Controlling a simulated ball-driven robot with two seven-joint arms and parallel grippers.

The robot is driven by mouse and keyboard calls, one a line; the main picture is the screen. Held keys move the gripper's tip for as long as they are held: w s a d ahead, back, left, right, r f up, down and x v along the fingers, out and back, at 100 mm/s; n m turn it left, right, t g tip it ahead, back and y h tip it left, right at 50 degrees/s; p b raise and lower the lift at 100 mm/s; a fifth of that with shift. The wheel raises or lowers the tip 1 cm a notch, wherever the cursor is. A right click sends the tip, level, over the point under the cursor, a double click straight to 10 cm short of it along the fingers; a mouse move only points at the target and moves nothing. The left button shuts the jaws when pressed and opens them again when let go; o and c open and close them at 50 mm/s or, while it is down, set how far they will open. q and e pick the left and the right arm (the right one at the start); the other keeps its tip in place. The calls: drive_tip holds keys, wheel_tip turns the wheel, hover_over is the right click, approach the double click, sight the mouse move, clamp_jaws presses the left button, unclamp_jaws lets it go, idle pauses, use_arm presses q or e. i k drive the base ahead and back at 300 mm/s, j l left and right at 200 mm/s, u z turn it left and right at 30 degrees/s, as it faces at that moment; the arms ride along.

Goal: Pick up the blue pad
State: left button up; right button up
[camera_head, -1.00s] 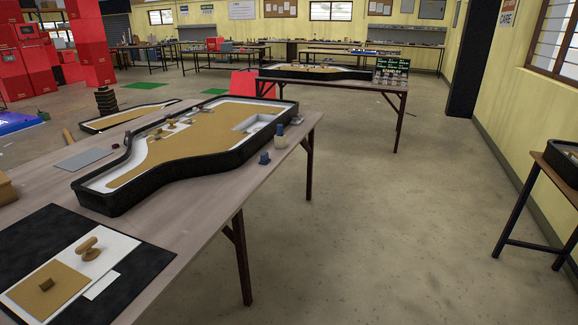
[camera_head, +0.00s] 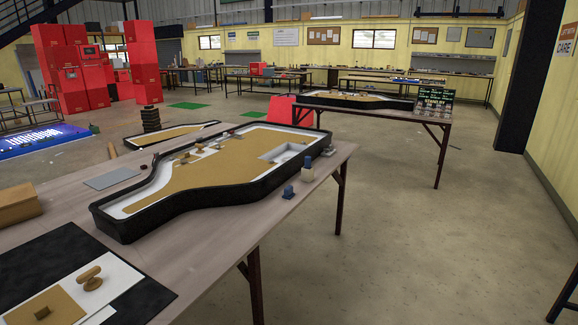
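A small dark-blue block-like piece (camera_head: 288,192) stands on the near wooden table (camera_head: 225,232), close to its right edge. Beside it is a small pale bottle with a blue top (camera_head: 307,170). I cannot tell for sure whether the small blue piece is the blue pad. A larger lit blue panel (camera_head: 40,140) with white lettering lies on the floor at the far left. Neither of my grippers shows in the head view.
A black-rimmed tray (camera_head: 122,228) fills much of the near table. A grey flat sheet (camera_head: 112,179), a cardboard-coloured box (camera_head: 18,205) and a black mat (camera_head: 62,250) with wooden pieces lie to its left. Open floor (camera_head: 400,240) stretches to the right of the table.

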sight(288, 190)
drive_tip(key=i+l, duration=0.25)
drive_tip(key=i, duration=0.15)
drive_tip(key=i+l+u, duration=0.1)
drive_tip(key=i, duration=0.3)
drive_tip(key=i+l, duration=0.35)
drive_tip(key=i+u, duration=0.05)
